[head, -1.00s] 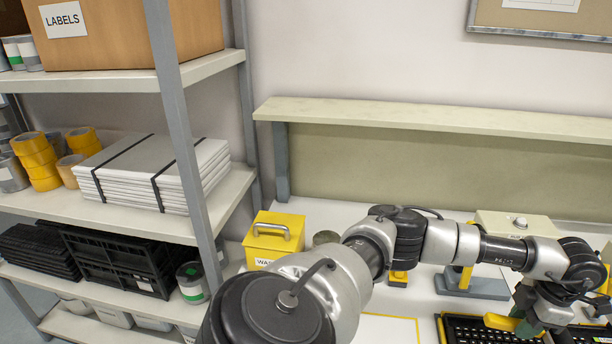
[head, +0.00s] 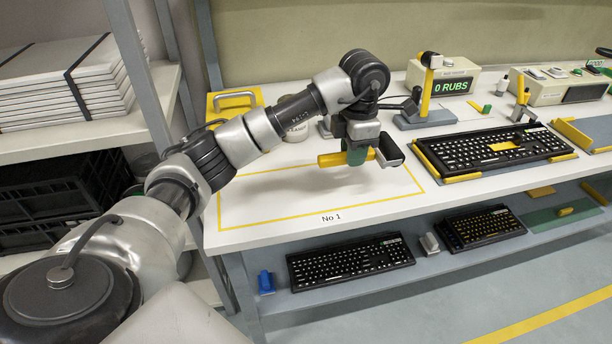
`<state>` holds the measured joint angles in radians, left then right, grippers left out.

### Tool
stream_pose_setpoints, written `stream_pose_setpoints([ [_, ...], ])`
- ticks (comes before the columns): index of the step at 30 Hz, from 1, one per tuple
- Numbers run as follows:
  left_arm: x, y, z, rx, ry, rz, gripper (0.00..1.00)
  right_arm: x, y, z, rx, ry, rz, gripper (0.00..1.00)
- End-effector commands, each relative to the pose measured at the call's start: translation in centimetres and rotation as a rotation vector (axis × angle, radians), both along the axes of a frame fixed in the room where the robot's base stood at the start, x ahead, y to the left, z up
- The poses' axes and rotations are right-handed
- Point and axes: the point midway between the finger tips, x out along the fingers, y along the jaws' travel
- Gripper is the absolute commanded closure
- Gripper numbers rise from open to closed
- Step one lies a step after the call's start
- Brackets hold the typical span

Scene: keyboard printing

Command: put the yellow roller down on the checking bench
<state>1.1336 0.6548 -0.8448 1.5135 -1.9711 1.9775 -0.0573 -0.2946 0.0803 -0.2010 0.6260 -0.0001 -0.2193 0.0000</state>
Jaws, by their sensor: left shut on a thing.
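My left gripper (head: 357,155) is shut on the yellow roller (head: 332,159). The roller is a short yellow cylinder lying level, sticking out to the left of the green fingers, which hide part of its middle. The roller is held above the white bench (head: 430,208), over a yellow-outlined area (head: 275,203) marked "No 1". A soft shadow lies on the surface below, and the roller looks clear of it. My right gripper is not in view.
A black keyboard (head: 470,156) in a yellow-edged holder stands to the right. Behind are a yellow-post stand (head: 425,90), a "0 RUBS" counter (head: 470,87) and a yellow box (head: 222,103). Keyboards (head: 350,262) lie on the shelf below. The outlined area's front is clear.

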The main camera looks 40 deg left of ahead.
Motion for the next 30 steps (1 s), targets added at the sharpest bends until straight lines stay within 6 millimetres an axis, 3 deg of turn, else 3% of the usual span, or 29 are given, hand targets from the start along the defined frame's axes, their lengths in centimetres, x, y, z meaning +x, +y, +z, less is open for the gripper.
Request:
stream_pose_setpoints([
  [6,-2.2,4.6,-2.9,0.002,0.004,0.004,1.00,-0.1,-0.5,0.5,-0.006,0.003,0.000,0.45],
  [11,-3.1,6.5,-4.2,0.001,0.002,0.002,1.00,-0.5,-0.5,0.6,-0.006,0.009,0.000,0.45],
  [17,-3.3,7.0,-5.3,0.000,0.001,0.000,1.00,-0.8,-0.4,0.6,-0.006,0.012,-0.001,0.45],
  [24,-3.4,7.0,-8.4,0.000,0.001,-0.001,1.00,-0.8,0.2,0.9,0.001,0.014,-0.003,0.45],
  [30,-3.3,7.0,-8.6,0.001,-0.001,-0.001,1.00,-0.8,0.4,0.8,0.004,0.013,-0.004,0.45],
])
